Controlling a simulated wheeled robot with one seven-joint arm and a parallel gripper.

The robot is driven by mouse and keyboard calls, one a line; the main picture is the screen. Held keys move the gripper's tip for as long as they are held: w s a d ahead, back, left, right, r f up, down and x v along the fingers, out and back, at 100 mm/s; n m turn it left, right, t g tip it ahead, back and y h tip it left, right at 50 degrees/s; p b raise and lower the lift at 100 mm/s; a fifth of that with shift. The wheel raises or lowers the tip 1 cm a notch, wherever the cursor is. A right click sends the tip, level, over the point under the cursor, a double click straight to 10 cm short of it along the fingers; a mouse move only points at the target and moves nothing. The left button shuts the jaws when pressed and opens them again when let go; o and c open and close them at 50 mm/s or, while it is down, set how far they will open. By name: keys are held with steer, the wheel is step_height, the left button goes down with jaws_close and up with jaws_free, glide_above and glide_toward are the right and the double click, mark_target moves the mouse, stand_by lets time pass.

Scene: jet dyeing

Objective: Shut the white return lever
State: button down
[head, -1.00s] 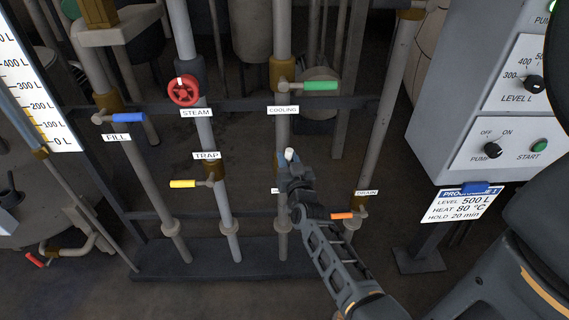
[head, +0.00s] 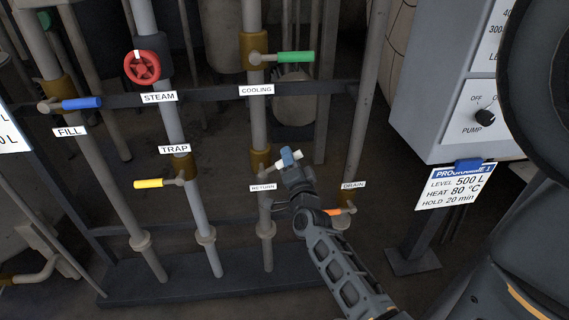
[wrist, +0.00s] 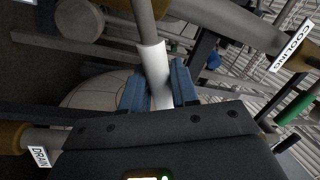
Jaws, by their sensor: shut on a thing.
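The white return lever (head: 298,155) sticks out to the right and slightly up from its valve on the pipe, beside the RETURN label (head: 263,188). My gripper and arm partly hide the valve.
The orange drain lever (head: 335,212) is close behind my wrist. The green cooling lever (head: 296,57) is above, the yellow trap lever (head: 148,184) to the left. The grey control cabinet (head: 440,90) stands at the right.

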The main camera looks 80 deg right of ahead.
steer(key=shift+s+d+f+m+g+h+b, duration=0.1)
steer(key=shift+s+f+m+g+h+b, duration=0.15)
steer(key=shift+f+m+b, duration=0.75)
steer(key=shift+s+d+f+m+g+h+b, duration=0.15)
steer(key=shift+f+m+g+b, duration=0.3)
steer(key=shift+m, duration=0.95)
steer(key=shift+s+a+f+m+g+h+b, duration=0.15)
steer(key=shift+f+m+b, duration=0.35)
steer(key=shift+f+m, duration=0.55)
steer(key=shift+d+r+m, duration=0.1)
steer(key=shift+m, duration=0.15)
steer(key=c, duration=1)
jaws_free()
steer(key=v, duration=0.7)
steer(key=shift+s+a, duration=0.15)
steer(key=shift+a, duration=0.2)
